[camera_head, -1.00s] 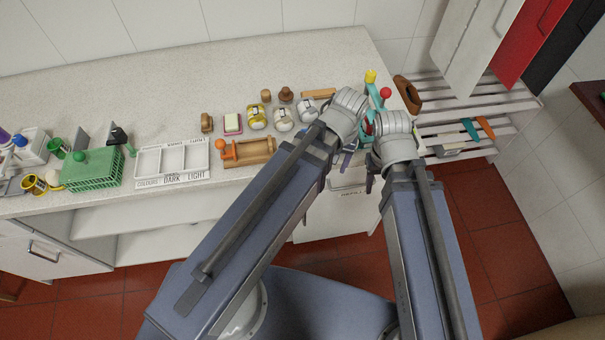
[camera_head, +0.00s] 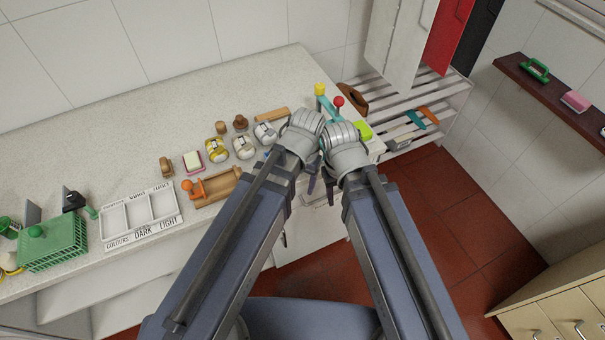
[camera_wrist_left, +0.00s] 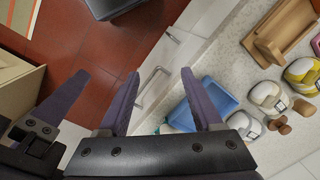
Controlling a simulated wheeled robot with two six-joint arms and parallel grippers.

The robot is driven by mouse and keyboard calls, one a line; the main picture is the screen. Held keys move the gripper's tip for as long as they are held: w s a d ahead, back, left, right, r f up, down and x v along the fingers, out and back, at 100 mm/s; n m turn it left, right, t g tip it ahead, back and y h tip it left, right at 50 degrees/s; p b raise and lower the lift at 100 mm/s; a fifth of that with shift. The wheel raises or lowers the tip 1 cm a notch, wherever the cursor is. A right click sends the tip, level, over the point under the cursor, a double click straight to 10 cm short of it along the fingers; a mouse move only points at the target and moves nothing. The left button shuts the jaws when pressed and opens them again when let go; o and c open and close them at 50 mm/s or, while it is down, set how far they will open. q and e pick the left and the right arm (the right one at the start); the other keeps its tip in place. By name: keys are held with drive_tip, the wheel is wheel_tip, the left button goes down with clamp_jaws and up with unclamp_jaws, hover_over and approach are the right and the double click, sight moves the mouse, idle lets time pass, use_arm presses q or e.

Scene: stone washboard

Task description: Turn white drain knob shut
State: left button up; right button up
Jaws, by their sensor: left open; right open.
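I cannot make out the white drain knob in either view; my wrists and forearms cover the counter's right front part. My left gripper (camera_head: 311,184) points down by the counter's front edge, mostly hidden under its wrist. In the left wrist view its two purple fingers (camera_wrist_left: 160,88) are apart with nothing between them, beside a blue basin (camera_wrist_left: 208,100). My right gripper (camera_head: 329,190) is close beside it, also pointing down and mostly hidden; one finger of it seems to show at the left of the wrist view (camera_wrist_left: 58,100).
A slatted rack (camera_head: 425,98) is to the right.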

use_arm(q)
drive_tip(key=shift+n+h, duration=0.5)
drive_tip(key=shift+n, duration=0.2)
drive_tip(key=w+d+r+p, duration=0.1)
drive_tip(key=w, duration=0.4)
drive_tip(key=w+d+r, duration=0.1)
drive_tip(key=w+d, duration=0.1)
drive_tip(key=w, duration=0.3)
drive_tip(key=w+d+r+p, duration=0.1)
drive_tip(key=w, duration=0.5)
drive_tip(key=shift+d+p, duration=0.25)
drive_tip(key=shift+p, duration=0.05)
wheel_tip(320, 180, down, 8)
drive_tip(key=b, duration=0.8)
drive_tip(key=shift+s, duration=0.15)
drive_tip(key=shift+r, duration=0.1)
drive_tip(key=shift+c, duration=0.4)
clamp_jaws()
